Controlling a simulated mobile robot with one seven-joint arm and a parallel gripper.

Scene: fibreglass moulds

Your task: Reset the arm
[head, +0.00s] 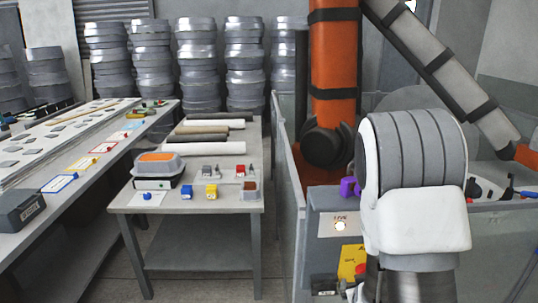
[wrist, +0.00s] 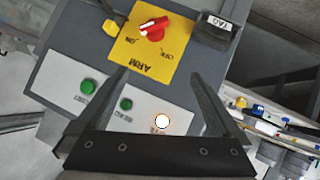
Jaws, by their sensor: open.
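A grey control panel (head: 325,222) stands right of centre in the head view, partly hidden by my arm; its face (wrist: 60,62) fills much of the wrist view. It bears a yellow plate (wrist: 150,62) marked ARM with a red rotary switch (wrist: 153,30), its white mark lying across the knob. Below are two green buttons, one larger (wrist: 87,87) and one smaller (wrist: 126,104), and a glowing white lamp (wrist: 162,121). In the head view the lamp (head: 340,226) sits under the word LIVE. My gripper (wrist: 157,77) is open and empty over the panel, fingertips below the switch.
A dark labelled block (wrist: 217,28) and a small yellow piece (wrist: 111,27) flank the switch. A purple piece (head: 348,186) sits atop the panel. An orange arm (head: 334,65) stands behind. A grey table (head: 220,205) with small items stands left, with floor between.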

